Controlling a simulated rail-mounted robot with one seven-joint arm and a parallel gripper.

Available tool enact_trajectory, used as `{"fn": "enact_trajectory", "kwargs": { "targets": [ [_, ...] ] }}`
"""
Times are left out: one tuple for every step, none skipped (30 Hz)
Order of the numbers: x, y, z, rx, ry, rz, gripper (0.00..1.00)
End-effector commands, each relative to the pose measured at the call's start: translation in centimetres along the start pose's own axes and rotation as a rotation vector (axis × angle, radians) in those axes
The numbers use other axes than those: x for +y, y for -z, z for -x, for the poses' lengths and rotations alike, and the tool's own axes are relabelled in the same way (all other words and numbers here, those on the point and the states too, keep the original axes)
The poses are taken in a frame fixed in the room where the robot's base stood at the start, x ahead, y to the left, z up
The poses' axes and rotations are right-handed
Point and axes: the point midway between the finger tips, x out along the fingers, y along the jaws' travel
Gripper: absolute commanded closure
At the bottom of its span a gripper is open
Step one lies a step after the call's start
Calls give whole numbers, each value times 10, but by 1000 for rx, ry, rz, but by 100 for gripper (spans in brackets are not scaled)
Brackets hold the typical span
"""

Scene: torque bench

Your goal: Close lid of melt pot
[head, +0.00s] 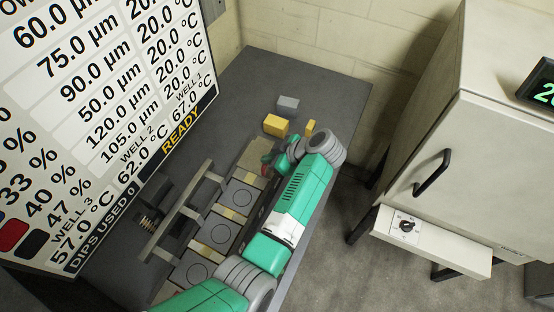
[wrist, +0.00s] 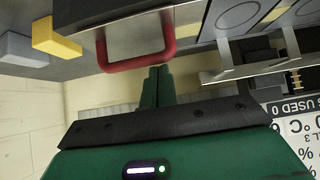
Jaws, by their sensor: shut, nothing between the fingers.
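A pale metal panel (wrist: 130,30) with a red loop handle (wrist: 140,62) fills the upper middle of the wrist view. It looks like the melt pot's lid; its exact tilt is hard to tell. My gripper (wrist: 158,70) is shut and empty, its green fingertips close to the red handle; contact cannot be told. In the head view my gripper (head: 268,160) is at the far end of a row of units with circle-marked tops (head: 221,229). My arm hides part of that row.
A yellow block (head: 276,125), a grey block (head: 288,104) and a small yellow piece (head: 310,127) lie on the dark bench (head: 255,80) beyond my gripper. A rail (head: 178,212) runs left of the row. A large display (head: 95,110) stands left, a pale cabinet (head: 470,170) right.

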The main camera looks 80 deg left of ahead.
Motion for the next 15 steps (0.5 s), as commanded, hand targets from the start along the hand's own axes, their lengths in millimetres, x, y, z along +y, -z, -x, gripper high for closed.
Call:
{"fn": "enact_trajectory", "kwargs": {
  "targets": [
    [0, 0, 0, 0, 0, -1, 100],
    [0, 0, 1, 0, -1, -1, 100],
    [0, -2, 2, 0, -1, -1, 100],
    [0, -5, 3, 0, -2, -2, 100],
    [1, -9, 5, 0, -3, -2, 100],
    [1, -16, 9, -1, -4, -2, 100],
    [0, -21, 12, -1, -4, -3, 100],
    [1, -27, 17, -1, -5, -3, 100],
    [0, -35, 22, -1, -4, -2, 100],
    [0, -41, 26, -1, -3, -1, 100],
    [0, -46, 31, -1, -4, -2, 100],
    [0, -53, 36, -1, -2, -1, 100],
    [0, -58, 40, -1, -2, -1, 100],
    [0, -62, 43, 0, -2, 0, 100],
    [0, -67, 47, 0, 0, 1, 100]
  ]
}}
